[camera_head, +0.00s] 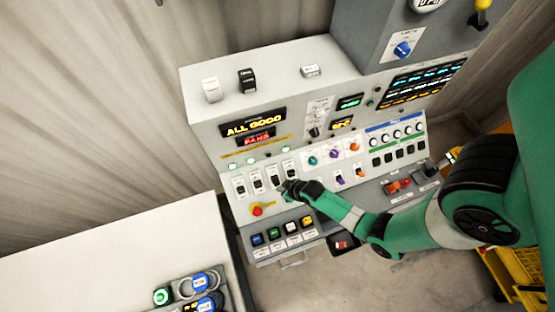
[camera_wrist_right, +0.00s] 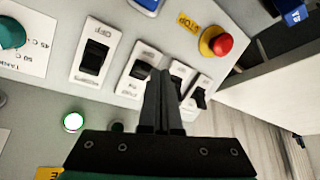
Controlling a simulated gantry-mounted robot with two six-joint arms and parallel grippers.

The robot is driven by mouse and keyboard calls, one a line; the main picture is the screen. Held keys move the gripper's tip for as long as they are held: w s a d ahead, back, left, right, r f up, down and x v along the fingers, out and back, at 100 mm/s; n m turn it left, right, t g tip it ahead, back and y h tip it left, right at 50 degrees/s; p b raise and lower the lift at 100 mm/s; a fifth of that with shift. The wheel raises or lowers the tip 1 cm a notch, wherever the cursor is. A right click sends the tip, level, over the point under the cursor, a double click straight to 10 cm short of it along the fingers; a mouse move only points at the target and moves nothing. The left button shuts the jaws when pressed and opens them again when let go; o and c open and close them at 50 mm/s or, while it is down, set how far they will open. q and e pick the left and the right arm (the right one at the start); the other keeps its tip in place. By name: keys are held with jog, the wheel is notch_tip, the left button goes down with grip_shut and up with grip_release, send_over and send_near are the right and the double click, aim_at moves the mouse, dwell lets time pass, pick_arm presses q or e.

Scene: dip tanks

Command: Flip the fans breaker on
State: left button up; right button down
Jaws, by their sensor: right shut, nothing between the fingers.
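A row of white-plated breakers with black levers (camera_head: 257,183) sits on the sloped console, left of centre in the head view. In the right wrist view, a breaker (camera_wrist_right: 92,60) is at the left, with the gripper-side breaker (camera_wrist_right: 140,68) beside it and two more to the right. I cannot read which is labelled fans. The console display shows ALL GOOD, with FANS in red (camera_head: 256,138) below. My right gripper (camera_head: 285,188) is shut and empty at the row; its fingers (camera_wrist_right: 160,76) partly cover the second and third breakers from the left in the wrist view. Contact is unclear.
A red stop knob on a yellow base (camera_head: 257,210) is below the breakers. A lit lamp (camera_wrist_right: 73,121) and a dark lamp (camera_wrist_right: 117,127) are near the fingers. Coloured knobs (camera_head: 335,154) are to the right. A white bench (camera_head: 120,265) is at lower left.

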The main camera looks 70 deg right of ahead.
aim_at(275, 182)
jog(key=shift+f+b, duration=1.2)
jog(key=shift+f, duration=0.3)
jog(key=shift+w+d+r, duration=0.3)
jog(key=shift+w+d, duration=0.45)
jog(key=shift+d, duration=0.05)
jog(key=shift+w+d+r, duration=0.2)
jog(key=shift+w+d, duration=0.3)
jog(key=shift+d, duration=0.15)
dwell(0.8)
jog(key=shift+s+a+r+p, duration=0.1)
jog(key=shift+s+r+p, duration=0.05)
jog(key=shift+r+p, duration=0.4)
jog(key=shift+s+a+r+p, duration=0.1)
jog(key=shift+s+r+p, duration=0.05)
jog(key=shift+r+p, duration=0.4)
jog(key=shift+s+a+r+p, duration=0.1)
jog(key=shift+s+a+p, duration=0.45)
jog(key=shift+a, duration=0.25)
